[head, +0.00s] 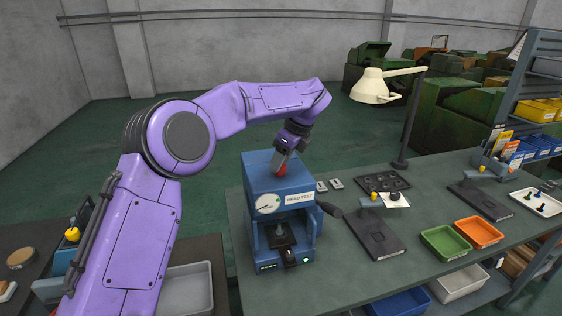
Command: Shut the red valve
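The red valve (283,169) is on top of the blue test machine (258,170), near its right side. Only a small part of the red shows. My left gripper (281,165) reaches down to it from above, with its grey fingers at the valve. The fingers hide most of the valve, and I cannot tell whether they are closed on it or just around it. The blue machine has a round dial gauge (267,204) on its front and a black fixture (281,236) below. My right gripper is not in view.
The machine stands at the left end of a grey-green bench (340,275). To its right are a black dotted tray (382,182), a dark flat plate (372,236), a green bin (445,242) and an orange bin (479,232). A cream lamp (371,88) rises behind.

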